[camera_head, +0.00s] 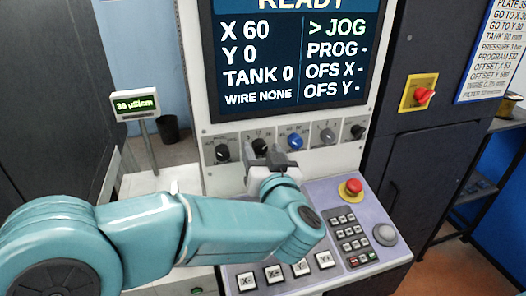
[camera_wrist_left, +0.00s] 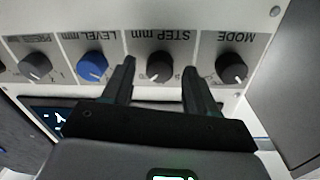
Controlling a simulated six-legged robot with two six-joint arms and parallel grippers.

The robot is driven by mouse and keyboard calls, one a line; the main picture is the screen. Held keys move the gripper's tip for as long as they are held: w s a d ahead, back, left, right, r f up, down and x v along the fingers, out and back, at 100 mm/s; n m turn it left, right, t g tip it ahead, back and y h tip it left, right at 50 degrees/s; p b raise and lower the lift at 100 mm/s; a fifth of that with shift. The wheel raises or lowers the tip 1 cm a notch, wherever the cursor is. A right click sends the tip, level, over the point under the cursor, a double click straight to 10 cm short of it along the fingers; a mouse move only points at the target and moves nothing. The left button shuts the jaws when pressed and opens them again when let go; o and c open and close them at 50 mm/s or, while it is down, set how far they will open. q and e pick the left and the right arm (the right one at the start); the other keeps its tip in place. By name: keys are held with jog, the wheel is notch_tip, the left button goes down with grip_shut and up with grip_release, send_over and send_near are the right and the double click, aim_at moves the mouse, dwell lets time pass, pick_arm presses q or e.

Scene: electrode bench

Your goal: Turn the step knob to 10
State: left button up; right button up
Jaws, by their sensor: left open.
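The step knob (camera_wrist_left: 160,66) is black and sits under the label "STEP mm", which appears upside down in the left wrist view. In the head view the step knob (camera_head: 259,145) is second from the left in the knob row, partly behind my gripper. My left gripper (camera_head: 272,160) is open in front of the panel. In the left wrist view its two fingers (camera_wrist_left: 158,72) appear on either side of the knob, with gaps visible. I cannot tell how deep they reach. The knob's setting is not readable. My right gripper is not in view.
The mode knob (camera_head: 222,152) and blue level knob (camera_head: 295,142) flank the step knob closely. The screen (camera_head: 290,55) above reads "READY" and "> JOG". A sloped keypad console (camera_head: 345,240) with a red stop button (camera_head: 351,188) lies below.

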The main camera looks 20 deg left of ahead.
pick_arm(q)
jog(key=shift+w+f, duration=0.1)
jog(key=shift+c, duration=0.7)
jog(key=c, duration=0.9)
